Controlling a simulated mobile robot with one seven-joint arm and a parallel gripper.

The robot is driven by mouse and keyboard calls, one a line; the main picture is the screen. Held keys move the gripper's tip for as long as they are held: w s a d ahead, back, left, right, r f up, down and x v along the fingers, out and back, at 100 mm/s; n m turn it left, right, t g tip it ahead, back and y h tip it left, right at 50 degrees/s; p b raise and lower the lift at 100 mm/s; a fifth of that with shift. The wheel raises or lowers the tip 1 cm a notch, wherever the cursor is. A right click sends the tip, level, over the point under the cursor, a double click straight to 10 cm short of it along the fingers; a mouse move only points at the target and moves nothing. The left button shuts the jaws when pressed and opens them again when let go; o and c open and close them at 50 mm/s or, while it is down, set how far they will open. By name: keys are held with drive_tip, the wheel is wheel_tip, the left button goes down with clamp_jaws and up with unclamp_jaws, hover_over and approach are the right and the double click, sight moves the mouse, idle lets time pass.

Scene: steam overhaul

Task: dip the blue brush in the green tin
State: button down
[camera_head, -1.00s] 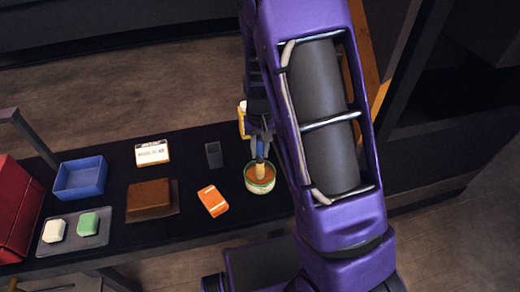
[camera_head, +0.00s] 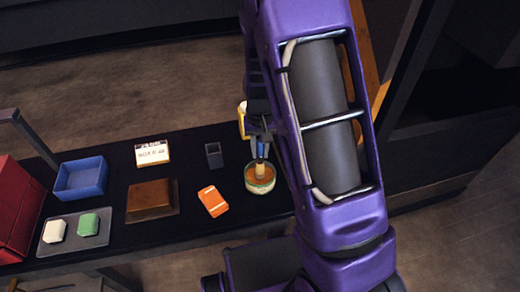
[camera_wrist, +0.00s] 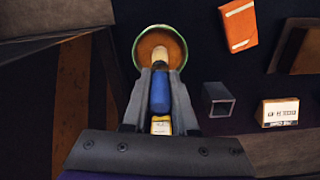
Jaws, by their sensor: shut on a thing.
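My gripper (camera_wrist: 160,98) is shut on the blue brush (camera_wrist: 160,92), which also shows in the head view (camera_head: 261,148). The brush points down, with its pale tip end at the brown contents of the green tin (camera_wrist: 139,40). The green tin (camera_head: 249,183) stands open on the dark bench, near its right end. The brush tip overlaps the contents in both views; how deep it sits I cannot tell. My gripper (camera_head: 260,143) is partly hidden by my arm in the head view.
An orange box (camera_head: 212,201) lies left of the tin. A small grey open holder (camera_head: 213,155), a white label box (camera_head: 152,152), a brown block (camera_head: 150,199), a blue bin (camera_head: 80,179) and a tray (camera_head: 57,247) with two soap-like blocks stand further left.

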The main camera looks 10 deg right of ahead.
sight(260, 141)
drive_tip(key=shift+r+p, duration=2.4)
drive_tip(key=shift+r, duration=1)
